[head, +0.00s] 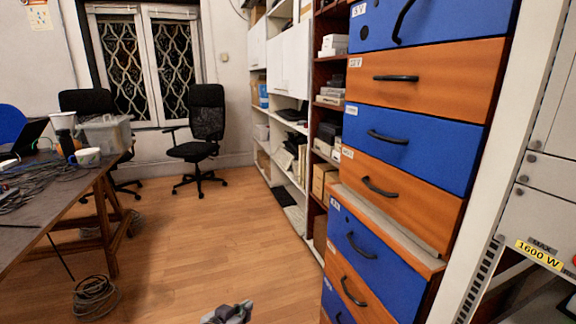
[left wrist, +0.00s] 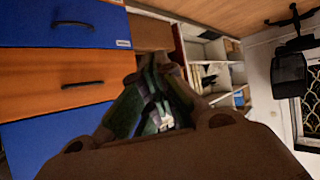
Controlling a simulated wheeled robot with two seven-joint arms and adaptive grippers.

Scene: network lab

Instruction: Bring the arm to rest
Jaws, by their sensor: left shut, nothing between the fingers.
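My left gripper (head: 230,314) shows at the bottom edge of the head view, over the wooden floor, with only its tip in the picture. In the left wrist view its fingers (left wrist: 156,64) come together in the middle, shut and empty. No object touches it. Most of the left arm is out of the head view. My right gripper is in neither view.
A tall stack of blue and orange drawers (head: 408,137) stands close on the right, and shows in the left wrist view (left wrist: 52,70). A cluttered table (head: 60,203) is at left, with a cable coil (head: 95,298) below. Office chairs (head: 205,125) stand behind. The middle floor (head: 200,235) is clear.

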